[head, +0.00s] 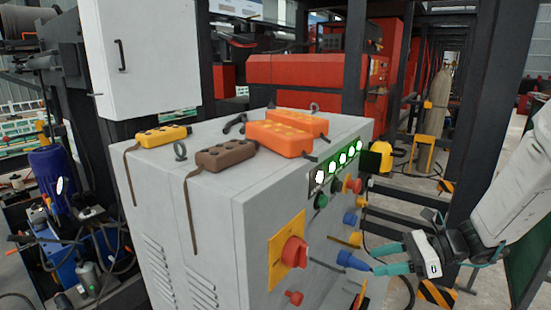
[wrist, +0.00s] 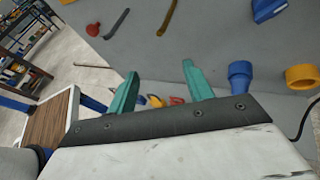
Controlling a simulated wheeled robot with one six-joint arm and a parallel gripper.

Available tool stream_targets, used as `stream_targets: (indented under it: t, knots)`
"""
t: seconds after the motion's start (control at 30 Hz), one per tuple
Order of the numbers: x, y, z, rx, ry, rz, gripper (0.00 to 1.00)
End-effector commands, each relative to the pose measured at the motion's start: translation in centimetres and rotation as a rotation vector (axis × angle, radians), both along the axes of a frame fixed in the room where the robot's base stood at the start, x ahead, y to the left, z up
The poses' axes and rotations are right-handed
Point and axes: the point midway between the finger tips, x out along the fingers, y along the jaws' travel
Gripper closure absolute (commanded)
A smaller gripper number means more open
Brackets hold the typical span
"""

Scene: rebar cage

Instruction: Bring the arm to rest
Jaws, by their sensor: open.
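My gripper (head: 383,258) is at the right side of the grey cabinet (head: 210,240) in the head view. Its teal fingers point left toward the cabinet's control side, just below a blue connector (head: 352,261). In the wrist view the two fingers of my gripper (wrist: 160,90) stand apart with nothing held between them. A blue connector (wrist: 240,75) is just right of the right finger in that view. Whether the fingers touch the cabinet cannot be told.
Orange pendants (head: 278,138), a brown one (head: 226,155) and a yellow one (head: 161,136) lie on the cabinet top. A red rotary switch (head: 293,252) and a yellow connector (wrist: 301,77) stick out of the cabinet. A dark post (head: 487,100) stands behind my arm.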

Motion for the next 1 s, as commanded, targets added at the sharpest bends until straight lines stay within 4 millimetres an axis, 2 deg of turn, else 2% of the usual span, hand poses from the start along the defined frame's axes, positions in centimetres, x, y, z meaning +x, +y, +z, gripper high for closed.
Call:
stream_targets:
  t: [0.1, 0.2, 0.3, 0.5, 0.73, 0.87, 1.0]
  knots:
    - [-4.3, 1.4, 1.5, -0.154, -0.148, 0.246, 0.49]
    - [-8.1, 1.9, 2.7, -0.288, -0.283, 0.473, 0.49]
    - [-11.7, 1.8, 3.8, -0.42, -0.415, 0.707, 0.49]
    - [-17.2, 0.2, 6.0, -0.665, -0.638, 1.129, 0.49]
    - [-21.3, -2.0, 9.0, -0.935, -0.819, 1.484, 0.49]
    - [-22.6, -2.3, 10.6, -1.054, -0.886, 1.561, 0.49]
    - [-23.3, -1.6, 11.9, -1.11, -0.956, 1.568, 0.49]
